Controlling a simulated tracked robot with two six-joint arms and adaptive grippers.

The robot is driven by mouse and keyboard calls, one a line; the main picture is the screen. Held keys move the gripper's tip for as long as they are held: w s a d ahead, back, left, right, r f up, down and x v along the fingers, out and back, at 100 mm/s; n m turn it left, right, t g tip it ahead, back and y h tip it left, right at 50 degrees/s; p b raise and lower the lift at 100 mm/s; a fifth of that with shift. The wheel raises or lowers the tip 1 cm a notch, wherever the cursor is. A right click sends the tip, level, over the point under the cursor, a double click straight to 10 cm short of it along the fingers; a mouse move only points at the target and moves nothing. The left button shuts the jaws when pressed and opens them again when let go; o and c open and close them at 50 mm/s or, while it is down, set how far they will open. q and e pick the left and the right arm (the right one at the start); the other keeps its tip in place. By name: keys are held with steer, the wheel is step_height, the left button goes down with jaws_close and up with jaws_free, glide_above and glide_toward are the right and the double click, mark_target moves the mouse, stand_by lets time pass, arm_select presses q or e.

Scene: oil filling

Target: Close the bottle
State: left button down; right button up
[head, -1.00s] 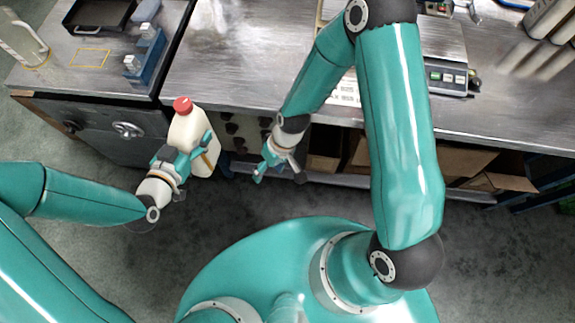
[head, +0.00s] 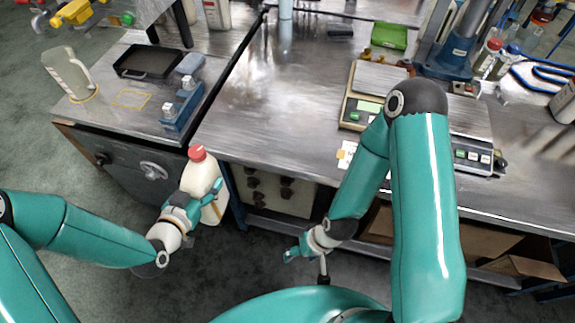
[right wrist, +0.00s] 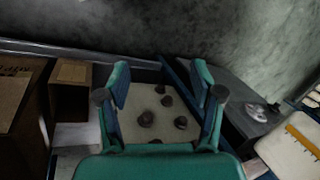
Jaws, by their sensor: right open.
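A cream-white bottle (head: 208,180) with a red cap (head: 197,153) at its top stands almost upright in front of the left bench, with an orange strip down its side. I cannot tell whether the cap is tight. My left gripper (head: 200,207) is closed around the bottle's body and holds it above the floor. My right gripper (head: 305,266) is open and empty, to the right of the bottle and lower in the head view. In the right wrist view, its spread fingers (right wrist: 165,98) have nothing between them, and part of the bottle (right wrist: 290,145) shows at the right edge.
The metal bench (head: 285,130) runs behind both grippers. It carries scales (head: 372,95), a green box (head: 389,36) and a blue stand (head: 447,60). The left bench has a black tray (head: 150,62) and a jug (head: 68,72). Cardboard boxes (head: 525,266) sit underneath. Floor between grippers is clear.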

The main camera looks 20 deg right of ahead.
arm_select(q)
steer(key=w+a+r+n+t+y, duration=0.1)
steer(key=a+n+y, duration=0.2)
steer(key=a, duration=0.3)
steer(key=w+a+r+n+t+y, duration=0.1)
steer(key=w+a+r+n+y, duration=0.1)
steer(key=a, duration=0.5)
steer(key=n+y, duration=0.1)
steer(key=y, duration=0.1)
steer(key=shift+w+n+y, duration=0.3)
steer(key=shift+r, duration=0.1)
arm_select(e)
steer(key=shift+c, duration=0.2)
